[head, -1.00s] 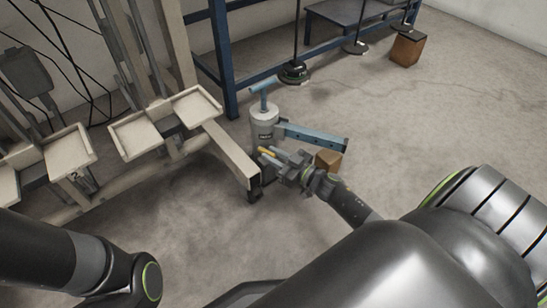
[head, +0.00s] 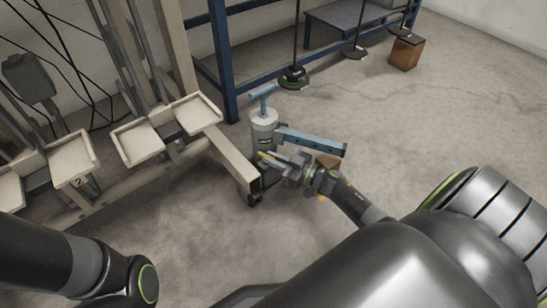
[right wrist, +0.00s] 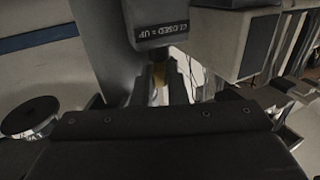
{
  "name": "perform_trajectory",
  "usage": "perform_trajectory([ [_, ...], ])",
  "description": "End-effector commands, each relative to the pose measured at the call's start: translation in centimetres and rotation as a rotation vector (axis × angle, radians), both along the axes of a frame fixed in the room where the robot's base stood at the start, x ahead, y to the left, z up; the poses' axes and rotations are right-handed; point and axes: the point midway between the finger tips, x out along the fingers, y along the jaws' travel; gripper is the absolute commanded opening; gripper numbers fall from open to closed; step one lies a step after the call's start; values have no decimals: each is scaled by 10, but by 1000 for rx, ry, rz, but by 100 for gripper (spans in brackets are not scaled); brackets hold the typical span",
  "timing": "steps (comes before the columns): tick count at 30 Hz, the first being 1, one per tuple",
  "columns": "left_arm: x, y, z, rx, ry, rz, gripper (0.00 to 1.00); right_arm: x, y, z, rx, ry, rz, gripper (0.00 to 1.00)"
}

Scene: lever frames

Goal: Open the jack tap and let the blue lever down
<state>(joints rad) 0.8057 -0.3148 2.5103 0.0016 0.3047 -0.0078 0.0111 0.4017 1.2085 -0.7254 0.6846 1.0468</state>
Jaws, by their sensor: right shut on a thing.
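The jack (head: 264,128) is a grey cylinder with a light-blue T-handle on top, standing beside the beige frame. The blue lever (head: 312,141) sticks out from the jack to the right, raised above the floor. The yellow tap (head: 264,155) is low on the jack's near side. My right gripper (head: 272,158) is shut on the tap. In the right wrist view the tap's yellow part (right wrist: 160,86) shows between the fingers, below a "CLOSED = UP" label; most of it is hidden. My left gripper is out of view.
A beige beam end (head: 252,186) is close left of my right gripper. Beige trays (head: 137,144) stand at left, a blue rack behind.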

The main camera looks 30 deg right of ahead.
Motion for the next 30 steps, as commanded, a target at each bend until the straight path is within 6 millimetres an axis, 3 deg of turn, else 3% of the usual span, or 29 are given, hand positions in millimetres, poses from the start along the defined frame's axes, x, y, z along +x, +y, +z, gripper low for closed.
perform_trajectory([
  [8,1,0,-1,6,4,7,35,0,0,0,0,0,5,0],
  [9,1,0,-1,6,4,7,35,0,0,0,0,0,4,15],
  [11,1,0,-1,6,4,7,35,0,0,0,0,0,4,22],
  [20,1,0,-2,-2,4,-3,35,0,0,-1,0,-1,-4,22],
  [29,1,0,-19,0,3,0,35,-3,4,-4,3,-2,-131,22],
  [30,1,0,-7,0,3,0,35,-13,-1,2,0,6,-131,22],
])
